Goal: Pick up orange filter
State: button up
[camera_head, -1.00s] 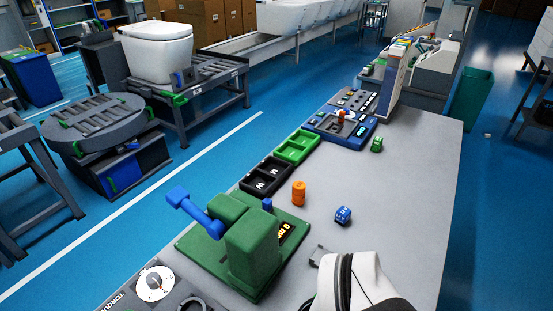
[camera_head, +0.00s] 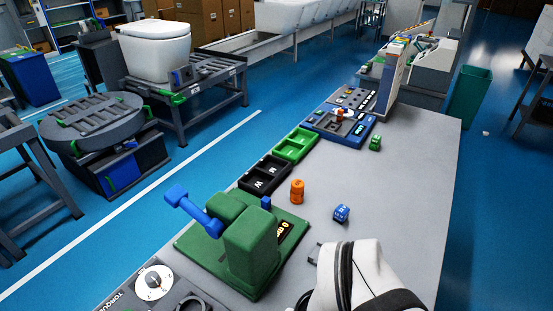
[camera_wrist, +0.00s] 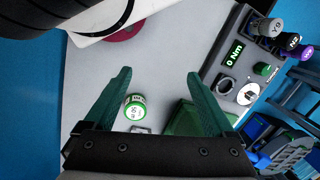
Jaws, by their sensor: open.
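The orange filter (camera_head: 297,191) is a small upright cylinder on the grey table in the head view, just right of the green press fixture's base. I cannot make out an orange filter in the wrist view. My gripper (camera_wrist: 159,73) shows in the wrist view with two teal fingers spread wide and nothing held between them. A small cylinder with a white top and green band (camera_wrist: 134,106) shows beside the left finger. In the head view my white arm covers the bottom right, and most of the gripper is hidden, apart from the orange filter.
A blue part (camera_head: 341,213) lies right of the orange filter, and a green part (camera_head: 375,144) lies farther back. The green press fixture (camera_head: 250,245) with its blue lever stands at left. Black (camera_head: 264,177) and green trays line the left edge. The table's right side is clear.

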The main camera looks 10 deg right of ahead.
notch_tip(320, 180, up, 3)
jog(key=n+t+h, duration=0.4)
jog(key=t, duration=0.9)
send_over(298, 193)
jog(key=s+a, duration=0.2)
jog(key=s, duration=1.3)
notch_tip(298, 193, down, 17)
jog(key=shift+t, duration=0.3)
jog(key=x, duration=1)
jog(key=shift+w+f, duration=0.15)
jog(key=shift+f, duration=0.05)
jog(key=x, duration=0.6)
jog(key=shift+a+f, duration=0.1)
jog(key=shift+a, duration=0.1)
grip_shut()
